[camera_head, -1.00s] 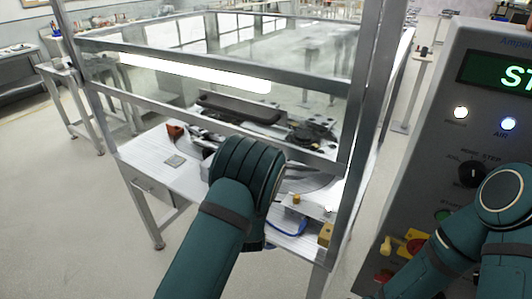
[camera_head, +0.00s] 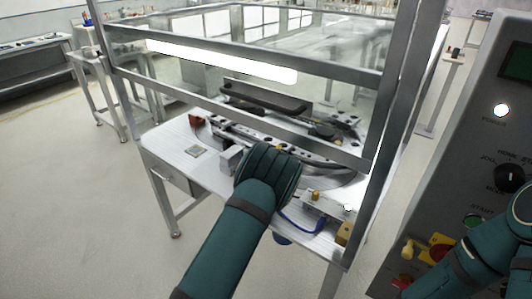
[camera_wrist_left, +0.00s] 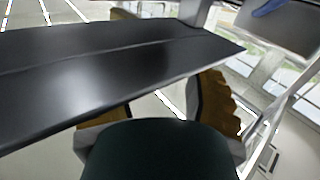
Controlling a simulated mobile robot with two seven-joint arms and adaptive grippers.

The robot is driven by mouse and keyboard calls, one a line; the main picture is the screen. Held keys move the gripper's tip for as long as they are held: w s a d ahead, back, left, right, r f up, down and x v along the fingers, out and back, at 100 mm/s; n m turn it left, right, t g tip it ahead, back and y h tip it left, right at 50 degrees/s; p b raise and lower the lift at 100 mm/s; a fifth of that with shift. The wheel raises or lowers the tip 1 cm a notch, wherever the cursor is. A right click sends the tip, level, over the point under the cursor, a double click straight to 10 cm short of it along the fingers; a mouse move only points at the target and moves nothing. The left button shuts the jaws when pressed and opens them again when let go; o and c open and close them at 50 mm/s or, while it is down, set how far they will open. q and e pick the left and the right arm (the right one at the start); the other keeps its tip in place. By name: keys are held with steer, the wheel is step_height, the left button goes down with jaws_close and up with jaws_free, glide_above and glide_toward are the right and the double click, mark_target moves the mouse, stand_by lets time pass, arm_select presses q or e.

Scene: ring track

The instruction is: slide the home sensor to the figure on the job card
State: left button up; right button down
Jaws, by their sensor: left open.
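My left arm reaches from the bottom of the head view to the front of the glass-guarded table; its wrist hides its fingers there. In the left wrist view my left gripper (camera_wrist_left: 161,106) is open, its yellow-padded fingers apart. A wide dark bar crosses in front and partly covers them; I cannot tell whether they touch it. A grey block with a brass knob (camera_head: 316,196) stands right of my wrist with a blue cable beside it. I cannot tell whether it is the home sensor. No readable job card shows. My right arm is at the right edge, its gripper out of view.
The guard's metal frame (camera_head: 400,105) encloses the ring track (camera_head: 345,165) and a long black cover (camera_head: 263,98). The control cabinet (camera_head: 475,160) stands close on the right. The floor at left is clear.

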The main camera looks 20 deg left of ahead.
arm_select(q)
steer(key=shift+w+a, duration=0.15)
steer(key=shift+w, duration=0.3)
jaws_close()
steer(key=shift+s+d+b, duration=0.15)
steer(key=shift+s+d, duration=0.1)
steer(key=shift+d, duration=0.4)
steer(key=shift+s+d+b, duration=0.15)
steer(key=shift+s+d, duration=0.1)
steer(key=shift+d, duration=0.4)
steer(key=shift+s+d+b, duration=0.15)
steer(key=shift+s+d, duration=0.1)
steer(key=shift+d, duration=0.4)
jaws_free()
steer(key=v, duration=1.2)
steer(key=shift+a, duration=0.1)
